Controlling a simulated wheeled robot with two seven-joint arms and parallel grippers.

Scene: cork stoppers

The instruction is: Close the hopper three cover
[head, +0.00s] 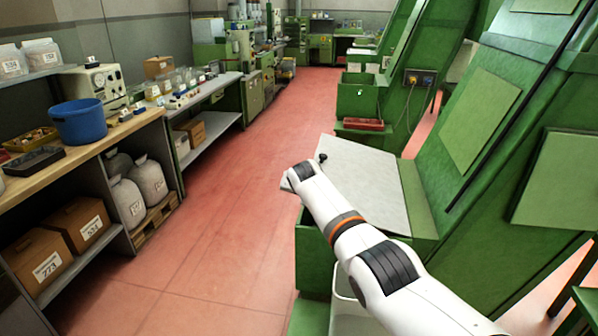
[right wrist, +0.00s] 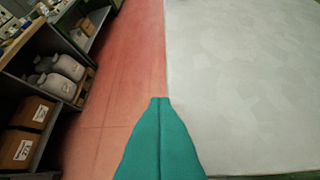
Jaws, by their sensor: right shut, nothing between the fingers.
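A flat light grey cover (head: 368,185) with a black knob (head: 322,157) at its far left corner lies against the green machine, over a green hopper box (head: 312,262). I cannot tell whether it lies flush on the box, since my right arm hides part of the near side. My right gripper (head: 288,182) is at the cover's left edge, mostly hidden by my wrist. In the right wrist view its teal fingers (right wrist: 160,101) are shut together and empty, with the grey cover (right wrist: 245,80) just to their right. My left gripper is out of view.
Green machines (head: 485,130) line the right side, with another green box (head: 358,97) farther back. A white bin (head: 346,312) stands below my right arm. A workbench with a blue tub (head: 78,122) runs along the left. The red floor (head: 225,190) between is clear.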

